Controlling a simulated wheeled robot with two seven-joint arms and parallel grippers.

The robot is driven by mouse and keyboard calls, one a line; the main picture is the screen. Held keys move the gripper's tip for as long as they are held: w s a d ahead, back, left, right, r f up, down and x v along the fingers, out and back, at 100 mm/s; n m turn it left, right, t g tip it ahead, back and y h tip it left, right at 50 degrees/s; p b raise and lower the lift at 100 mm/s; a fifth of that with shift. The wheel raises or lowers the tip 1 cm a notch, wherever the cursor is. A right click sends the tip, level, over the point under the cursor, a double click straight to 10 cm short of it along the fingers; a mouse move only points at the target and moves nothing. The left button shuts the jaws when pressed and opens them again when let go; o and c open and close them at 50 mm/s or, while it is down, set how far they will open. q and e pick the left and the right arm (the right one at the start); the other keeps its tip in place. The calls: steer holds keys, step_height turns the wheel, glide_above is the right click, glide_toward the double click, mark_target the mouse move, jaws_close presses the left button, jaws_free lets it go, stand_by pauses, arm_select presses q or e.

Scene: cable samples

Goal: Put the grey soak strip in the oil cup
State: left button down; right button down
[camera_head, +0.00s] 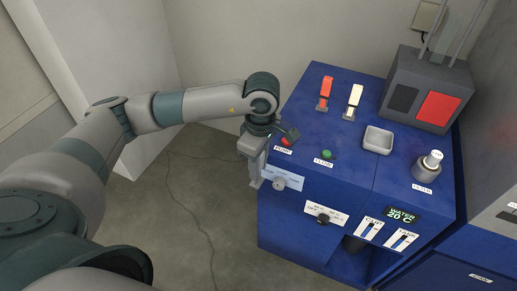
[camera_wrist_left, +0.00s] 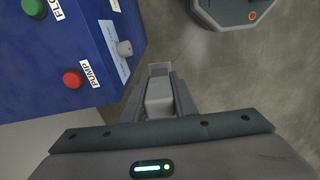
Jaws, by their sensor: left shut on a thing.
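My left gripper (camera_head: 253,168) points down off the left edge of the blue console, beside the red pump button. In the left wrist view my left gripper (camera_wrist_left: 160,98) is shut on a pale grey piece (camera_wrist_left: 159,92), which looks like the grey soak strip. The fingers cover its sides. In the head view I cannot make the strip out clearly from the fingers. I cannot tell for sure which vessel is the oil cup; a dark opening (camera_head: 355,243) shows low in the console's front, its contents hidden. My right gripper is not in view.
The blue console (camera_head: 310,180) carries a red pump button (camera_head: 285,142), a green button (camera_head: 327,154), a red strip (camera_head: 325,88), a cream strip (camera_head: 354,97), a pale square dish (camera_head: 377,140) and a metal filter (camera_head: 428,166). Knobs jut from its front. Floor left of it is clear.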

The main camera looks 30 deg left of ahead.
arm_select(q)
steer(key=s+d+f+m, duration=0.3)
steer(key=s+f+m, duration=0.5)
steer(key=m, duration=0.9)
steer(key=shift+d+m, duration=0.3)
steer(key=shift+m, duration=0.1)
steer(key=shift+s+d, duration=0.1)
